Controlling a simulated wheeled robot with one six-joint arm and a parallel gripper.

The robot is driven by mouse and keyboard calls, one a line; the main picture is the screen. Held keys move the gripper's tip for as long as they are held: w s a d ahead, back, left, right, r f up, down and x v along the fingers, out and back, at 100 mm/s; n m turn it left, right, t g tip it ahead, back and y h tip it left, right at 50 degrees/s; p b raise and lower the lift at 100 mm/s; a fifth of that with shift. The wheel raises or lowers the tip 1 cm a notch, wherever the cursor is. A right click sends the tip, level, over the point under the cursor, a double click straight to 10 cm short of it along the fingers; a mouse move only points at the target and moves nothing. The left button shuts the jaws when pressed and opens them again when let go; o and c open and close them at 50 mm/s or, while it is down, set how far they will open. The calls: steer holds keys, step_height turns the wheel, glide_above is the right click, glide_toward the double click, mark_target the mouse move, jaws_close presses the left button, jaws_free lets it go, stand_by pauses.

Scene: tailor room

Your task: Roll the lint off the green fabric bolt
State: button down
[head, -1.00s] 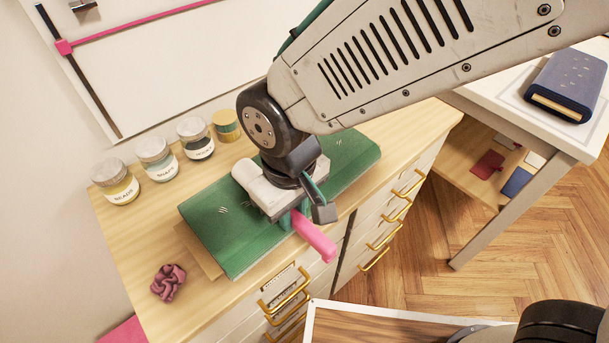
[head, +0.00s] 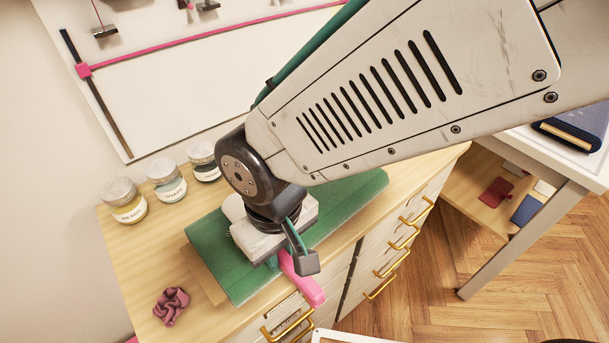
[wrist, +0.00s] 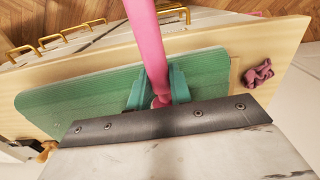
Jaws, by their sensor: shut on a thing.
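The green fabric bolt (head: 218,262) lies flat on the wooden dresser top, and also shows in the wrist view (wrist: 65,97). My gripper (head: 272,262) is above its front left part, its teal fingers (wrist: 157,92) shut on the pink handle of the lint roller (head: 304,281). The handle (wrist: 147,38) points out past the dresser's front edge. Part of the roller's white head (head: 233,208) shows behind my wrist, low over the bolt; I cannot tell whether it touches. My wrist hides the bolt's middle, and I cannot make out lint clearly now.
A row of lidded jars (head: 167,181) stands behind the bolt. A crumpled mauve scrunchie (head: 171,306) lies at its left on the dresser top (head: 143,262). Gold drawer handles (head: 396,262) stick out in front. A white table (head: 540,160) stands to the right.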

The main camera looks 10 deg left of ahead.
stand_by(0.3)
steer(key=shift+s+a+r, duration=0.1)
steer(key=shift+s+a, duration=0.85)
steer(key=shift+s, duration=0.25)
steer(key=shift+s+a, duration=0.9)
steer(key=shift+s, duration=0.3)
steer(key=shift+w+d, duration=0.1)
steer(key=shift+w+d, duration=0.85)
steer(key=shift+w, duration=0.25)
